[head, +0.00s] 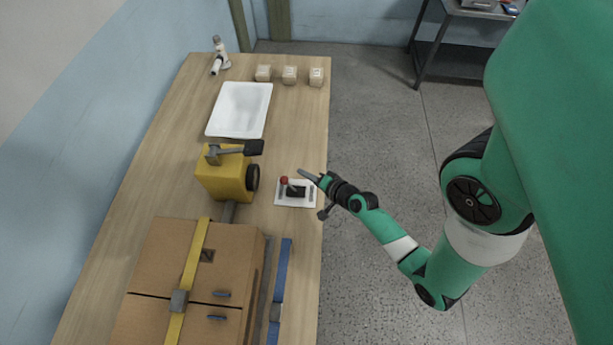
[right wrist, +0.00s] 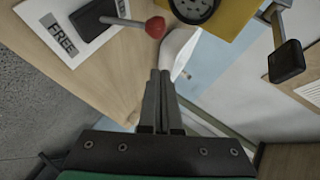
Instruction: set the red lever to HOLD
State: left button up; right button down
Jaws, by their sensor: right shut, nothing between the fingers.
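The red lever's round knob (head: 284,180) sits on a short rod rising from a black base (head: 296,192) on a white plate (head: 294,204). The rod leans left in the head view. In the right wrist view the knob (right wrist: 155,27) tilts away from the plate's FREE label (right wrist: 60,36). A second label (right wrist: 123,9) is cut off and unreadable. My right gripper (head: 302,172) is shut and empty, just right of the knob. In the right wrist view its fingertips (right wrist: 160,72) point toward the knob, seemingly apart from it. My left gripper is out of view.
A yellow block (head: 223,180) with a dark-ended lever stands left of the plate. A strapped cardboard box (head: 160,258) and blue bar (head: 282,290) lie at the front. A white basin (head: 239,110) and small blocks (head: 289,75) are farther back. The right table edge is close.

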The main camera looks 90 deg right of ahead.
jog(key=b+v, duration=0.1)
jog(key=v, duration=0.8)
jog(key=shift+a+r+b, duration=0.25)
jog(key=shift+r+b, duration=0.1)
jog(key=shift+w, duration=0.1)
